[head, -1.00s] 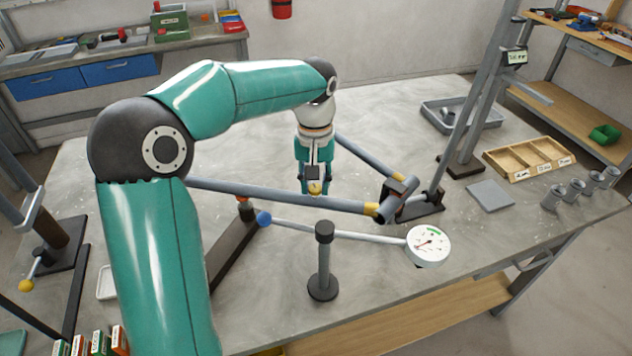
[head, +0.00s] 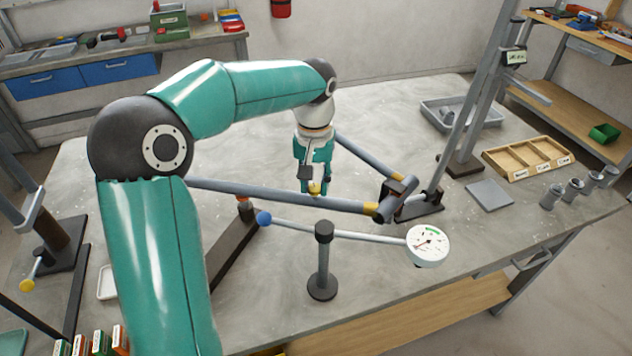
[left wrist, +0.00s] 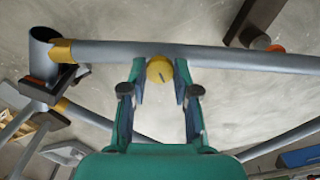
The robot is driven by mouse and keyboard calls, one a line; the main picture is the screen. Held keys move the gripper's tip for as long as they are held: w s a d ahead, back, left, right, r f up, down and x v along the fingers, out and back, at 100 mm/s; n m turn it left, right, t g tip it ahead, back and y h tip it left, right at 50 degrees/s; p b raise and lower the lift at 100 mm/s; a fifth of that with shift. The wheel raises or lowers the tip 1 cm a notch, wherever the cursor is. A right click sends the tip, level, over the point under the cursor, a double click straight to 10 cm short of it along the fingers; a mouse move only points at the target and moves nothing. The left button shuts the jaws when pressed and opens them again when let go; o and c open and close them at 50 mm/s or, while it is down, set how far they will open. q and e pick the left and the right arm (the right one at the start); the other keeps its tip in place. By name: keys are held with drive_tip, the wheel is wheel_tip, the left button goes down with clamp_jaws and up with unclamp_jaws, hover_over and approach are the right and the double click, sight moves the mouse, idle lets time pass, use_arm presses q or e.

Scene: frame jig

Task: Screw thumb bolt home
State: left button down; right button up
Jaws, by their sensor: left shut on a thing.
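The thumb bolt (head: 315,188) shows a yellow round head at the long grey frame tube (head: 260,195). In the left wrist view the yellow head (left wrist: 159,70) sits between the fingertips, against the tube (left wrist: 215,54), with a dark line across its face. My left gripper (head: 314,182) points down at the tube from above and is shut on the thumb bolt. The bolt's shank is hidden, so its depth cannot be told. My right gripper is not in view.
A dial gauge (head: 428,245) and a short black post (head: 323,262) stand in front of the tube. The tube meets a grey joint (head: 397,200) with yellow bands on the right. A divided wooden tray (head: 528,158) and several grey cylinders lie farther right.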

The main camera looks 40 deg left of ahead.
use_arm(q)
drive_tip(key=m+p, duration=0.1)
drive_tip(key=m, duration=0.2)
drive_tip(key=shift+r+m, duration=0.1)
drive_tip(key=shift+m, duration=0.3)
drive_tip(key=m+p, duration=0.1)
drive_tip(key=m, duration=0.3)
drive_tip(key=shift+m, duration=0.3)
drive_tip(key=m+p, duration=0.1)
drive_tip(key=m, duration=0.2)
drive_tip(key=shift+m, duration=0.3)
drive_tip(key=m+p, duration=0.1)
drive_tip(key=m, duration=0.3)
drive_tip(key=shift+m, duration=0.3)
drive_tip(key=m+p, duration=0.1)
drive_tip(key=m, duration=0.3)
drive_tip(key=shift+m, duration=0.3)
drive_tip(key=m, duration=0.3)
drive_tip(key=shift+m+p, duration=0.3)
drive_tip(key=shift+p, duration=0.05)
drive_tip(key=m+p, duration=0.1)
drive_tip(key=m, duration=0.3)
drive_tip(key=shift+m+p, duration=0.4)
drive_tip(key=shift+m, duration=1.4)
